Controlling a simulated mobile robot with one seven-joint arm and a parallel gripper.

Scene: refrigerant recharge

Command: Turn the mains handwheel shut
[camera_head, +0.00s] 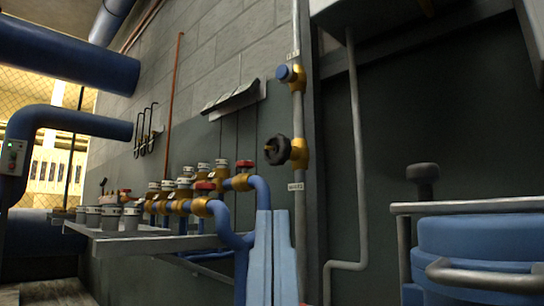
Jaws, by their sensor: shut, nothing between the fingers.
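A black round handwheel (277,150) sits on a brass valve body (300,153) on the upright grey pipe near the middle of the picture. A small white label (296,186) is on the pipe just below it; its text is too small to read surely. What looks like my gripper (274,213) is at the bottom middle, as two pale blue fingers side by side, shut and empty. It is below and slightly left of the handwheel in the picture, apart from it. The turn position of the wheel cannot be told.
A blue-capped brass valve (284,73) is higher on the same pipe. Left of it, a manifold has red-handled valves (245,163), several gauges and blue pipes (220,220). Grey cups (111,217) stand on a shelf. A blue tank (480,237) with metal rails is at right.

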